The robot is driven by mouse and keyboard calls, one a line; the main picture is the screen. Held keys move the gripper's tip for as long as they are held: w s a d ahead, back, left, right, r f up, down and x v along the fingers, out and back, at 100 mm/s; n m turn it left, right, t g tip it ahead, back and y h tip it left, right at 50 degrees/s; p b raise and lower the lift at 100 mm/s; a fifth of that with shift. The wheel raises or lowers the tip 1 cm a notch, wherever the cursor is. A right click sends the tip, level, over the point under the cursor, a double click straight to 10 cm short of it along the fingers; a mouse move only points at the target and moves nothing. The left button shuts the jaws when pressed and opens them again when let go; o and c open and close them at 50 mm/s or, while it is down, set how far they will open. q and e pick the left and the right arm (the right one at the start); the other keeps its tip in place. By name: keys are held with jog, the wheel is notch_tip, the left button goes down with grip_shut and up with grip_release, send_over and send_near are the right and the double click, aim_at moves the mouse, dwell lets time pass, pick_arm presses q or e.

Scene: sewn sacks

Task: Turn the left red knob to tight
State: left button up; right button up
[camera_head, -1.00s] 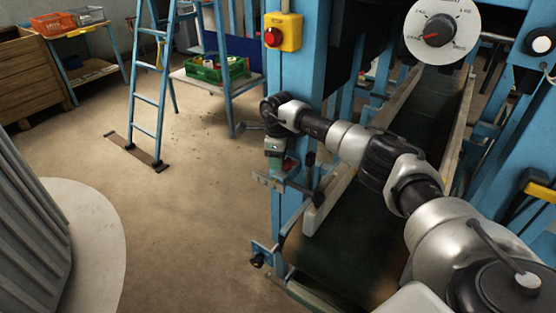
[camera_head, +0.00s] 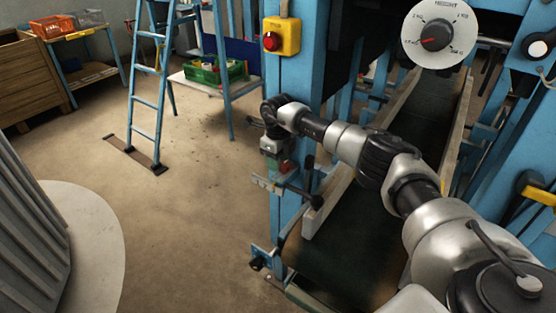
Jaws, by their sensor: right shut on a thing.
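My right gripper (camera_head: 278,170) points down there and is shut on the knob. The fingers and most of the knob are hidden by the wrist, so I cannot read how far the knob is turned. My left gripper is not in view.
A metal bracket with a black lever (camera_head: 310,172) is close by the gripper. A yellow box with a red button (camera_head: 281,37) is on the post above. A round dial (camera_head: 439,35) and dark conveyor belt (camera_head: 352,238) are to the right. Open floor (camera_head: 190,225) lies left.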

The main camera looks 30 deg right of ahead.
jog(key=o, duration=0.9)
notch_tip(320, 180, up, 8)
jog(key=shift+f+b, duration=0.2)
jog(key=shift+b, duration=0.25)
